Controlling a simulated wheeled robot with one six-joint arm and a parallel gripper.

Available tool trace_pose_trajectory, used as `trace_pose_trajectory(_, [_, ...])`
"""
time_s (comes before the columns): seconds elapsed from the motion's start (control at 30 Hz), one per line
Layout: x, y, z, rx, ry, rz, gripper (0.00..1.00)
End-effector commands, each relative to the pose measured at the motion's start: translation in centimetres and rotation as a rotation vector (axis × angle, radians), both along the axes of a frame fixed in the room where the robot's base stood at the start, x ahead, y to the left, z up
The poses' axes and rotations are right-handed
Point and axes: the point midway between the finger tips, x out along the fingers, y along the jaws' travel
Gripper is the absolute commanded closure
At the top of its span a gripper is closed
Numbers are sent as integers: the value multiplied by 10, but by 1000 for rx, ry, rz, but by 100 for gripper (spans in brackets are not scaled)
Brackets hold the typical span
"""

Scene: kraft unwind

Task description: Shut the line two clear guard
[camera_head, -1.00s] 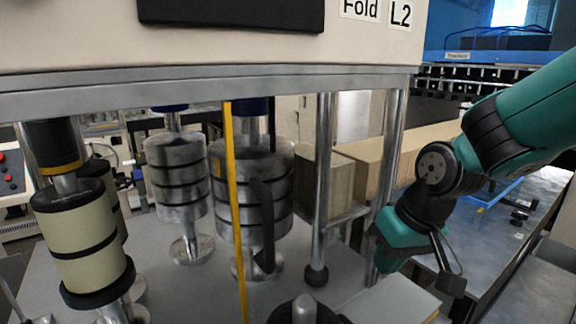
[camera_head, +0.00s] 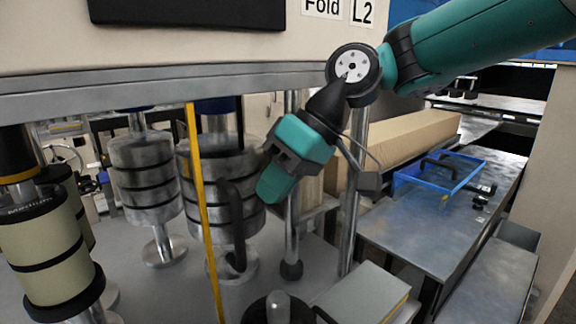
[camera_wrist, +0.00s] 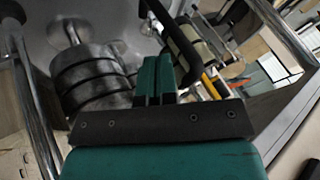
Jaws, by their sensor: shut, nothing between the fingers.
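The clear guard under the "Fold L2" housing shows by its upright yellow edge strip (camera_head: 203,210) and its black bar handle (camera_head: 236,226); its clear panel is hard to make out. Both stand in front of the dark-banded metal rollers. My gripper (camera_head: 272,186) points down and left, to the right of the handle and above its level in the picture, with a gap between them. In the wrist view the shut teal fingers (camera_wrist: 154,75) hold nothing. The black handle (camera_wrist: 176,38) passes just beyond and right of the fingertips there, and the yellow strip (camera_wrist: 213,83) lies farther right.
A metal post (camera_head: 291,235) stands close by my gripper. Banded metal rollers (camera_head: 143,180) and a cream roll (camera_head: 50,250) stand on the left. A grey-topped block (camera_head: 362,295) is at the front. A blue tray (camera_head: 440,172) sits on the right bench.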

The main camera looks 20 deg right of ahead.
Motion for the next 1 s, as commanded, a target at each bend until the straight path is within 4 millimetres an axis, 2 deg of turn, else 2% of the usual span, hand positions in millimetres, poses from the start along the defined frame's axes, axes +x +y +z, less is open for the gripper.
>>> trace_pose_trajectory(0.1, [0,13,-15,-1,3,3,100])
trace_pose_trajectory(0.33, [2,25,-32,-1,2,0,100])
trace_pose_trajectory(0.8, [2,28,-34,0,-1,-2,100])
trace_pose_trajectory(1.0, [3,46,-34,-1,-1,-5,100])
